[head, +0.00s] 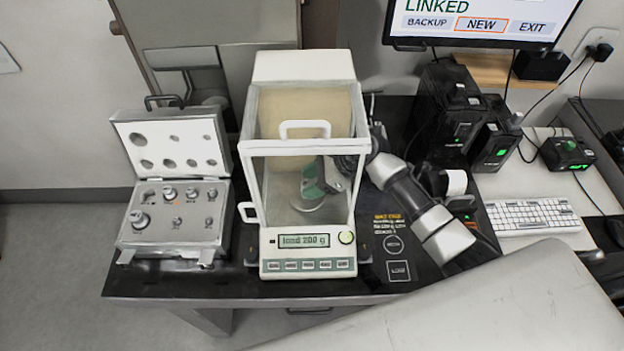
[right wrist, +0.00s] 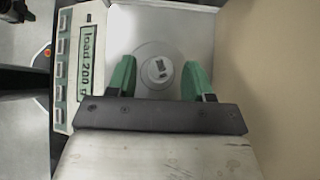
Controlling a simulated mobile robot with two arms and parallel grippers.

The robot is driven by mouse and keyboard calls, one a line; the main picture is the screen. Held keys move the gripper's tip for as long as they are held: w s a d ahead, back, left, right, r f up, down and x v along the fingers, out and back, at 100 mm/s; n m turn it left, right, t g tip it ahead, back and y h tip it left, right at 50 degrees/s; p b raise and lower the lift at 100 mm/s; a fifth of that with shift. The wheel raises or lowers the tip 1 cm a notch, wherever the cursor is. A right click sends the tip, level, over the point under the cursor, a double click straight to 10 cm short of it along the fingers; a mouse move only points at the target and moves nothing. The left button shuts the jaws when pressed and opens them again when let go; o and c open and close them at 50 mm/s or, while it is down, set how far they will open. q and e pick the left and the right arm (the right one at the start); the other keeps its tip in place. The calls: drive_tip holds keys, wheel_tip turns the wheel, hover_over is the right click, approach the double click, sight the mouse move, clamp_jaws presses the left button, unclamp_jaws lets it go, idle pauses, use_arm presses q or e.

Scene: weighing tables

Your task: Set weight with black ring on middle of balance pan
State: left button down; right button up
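The balance (head: 306,265) stands on the dark table, its display reading "load 200 g". My right gripper (head: 322,185) reaches into its glass chamber from the right, over the round pan (head: 305,204). In the right wrist view my right gripper (right wrist: 159,80) is open, its green fingers apart. A small round metal weight (right wrist: 157,68) with dark marks on top stands on the pan (right wrist: 143,84) between the fingers, touching neither. It looks close to the pan's middle. I cannot make out a black ring on it. My left gripper is not in view.
An open weight case (head: 172,243) with several metal weights stands left of the balance. Black boxes (head: 445,115), a keyboard (head: 532,215) and a monitor (head: 480,22) are to the right. The chamber walls closely surround my right gripper.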

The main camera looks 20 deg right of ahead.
drive_tip(key=shift+r, duration=0.1)
drive_tip(key=b+v, duration=0.1)
drive_tip(key=v, duration=0.6)
drive_tip(key=shift+d+r, duration=0.2)
idle(0.3)
